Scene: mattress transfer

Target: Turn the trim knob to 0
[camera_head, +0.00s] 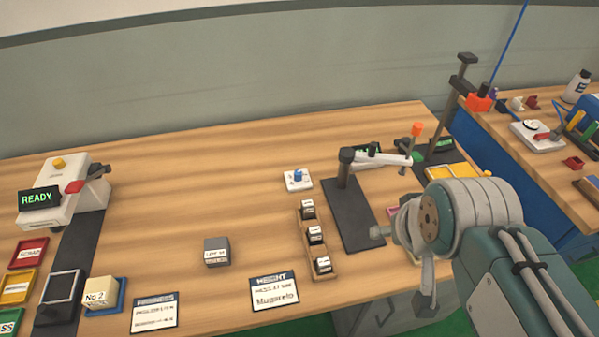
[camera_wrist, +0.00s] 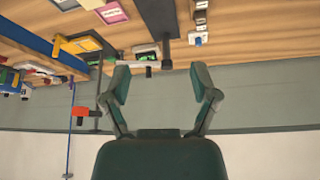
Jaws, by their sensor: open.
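A small white box (camera_head: 298,181) with a blue knob (camera_head: 298,174) on top sits on the wooden table, left of the dark stand. It looks like the trim knob, but its marking is too small to read. In the wrist view, which is upside down, the blue knob (camera_wrist: 198,40) shows at the top, right of centre. My gripper (camera_wrist: 161,80) is open with nothing between its fingers. In the head view my arm is at the right, and my gripper is well apart from the knob.
A dark stand (camera_head: 352,214) with a white arm is right of the white box. A wooden rack (camera_head: 318,258) of labelled blocks is in front. A grey block (camera_head: 216,251) and a READY machine (camera_head: 45,205) stand left. The table's back middle is clear.

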